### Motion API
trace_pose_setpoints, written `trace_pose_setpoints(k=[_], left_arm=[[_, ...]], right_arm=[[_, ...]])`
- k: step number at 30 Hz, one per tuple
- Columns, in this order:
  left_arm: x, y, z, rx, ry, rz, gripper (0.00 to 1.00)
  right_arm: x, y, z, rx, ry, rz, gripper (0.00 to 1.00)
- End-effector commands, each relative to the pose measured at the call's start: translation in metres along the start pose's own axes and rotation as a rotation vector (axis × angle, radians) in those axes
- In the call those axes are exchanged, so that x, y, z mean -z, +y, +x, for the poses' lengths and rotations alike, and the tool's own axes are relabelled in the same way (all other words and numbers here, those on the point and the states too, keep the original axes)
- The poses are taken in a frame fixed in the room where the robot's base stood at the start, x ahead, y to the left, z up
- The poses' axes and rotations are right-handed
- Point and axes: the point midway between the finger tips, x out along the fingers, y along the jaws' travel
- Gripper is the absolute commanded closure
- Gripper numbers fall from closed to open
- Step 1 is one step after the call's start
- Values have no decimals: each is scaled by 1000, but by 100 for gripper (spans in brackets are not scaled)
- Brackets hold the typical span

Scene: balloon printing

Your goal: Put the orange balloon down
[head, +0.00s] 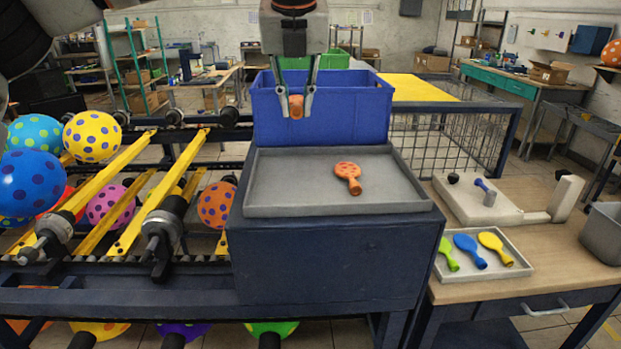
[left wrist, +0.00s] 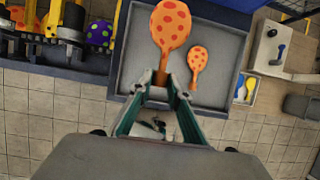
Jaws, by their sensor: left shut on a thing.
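My left gripper (head: 296,112) hangs above the far part of the grey tray (head: 290,208), in front of the blue bin (head: 325,112). It is shut on an orange balloon (head: 296,103), which shows only as a small piece between the fingers there. In the left wrist view, the fingertips (left wrist: 160,84) grip its narrow neck, and its red-dotted body (left wrist: 171,27) points away from the gripper. A second orange balloon (head: 347,172) with red dots lies flat on the tray, right of the middle. It also shows in the left wrist view (left wrist: 197,60). My right gripper is not in view.
A small tray (head: 466,283) with green, blue and yellow balloons lies on the wooden table at right. A rack with yellow rails (head: 160,195) and dotted balls stands at left. The tray's left half is clear. A grey box (head: 603,232) sits at far right.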

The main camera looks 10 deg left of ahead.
Motion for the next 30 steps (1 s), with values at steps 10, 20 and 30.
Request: trace_pose_setpoints(k=[10, 20, 30], left_arm=[[34, 1, 80, -1, 4, 2, 100], [48, 1, 114, -1, -1, 0, 100], [64, 2, 151, 0, 1, 1, 100]], right_arm=[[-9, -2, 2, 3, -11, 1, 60], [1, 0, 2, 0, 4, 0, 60], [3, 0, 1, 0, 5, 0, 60]])
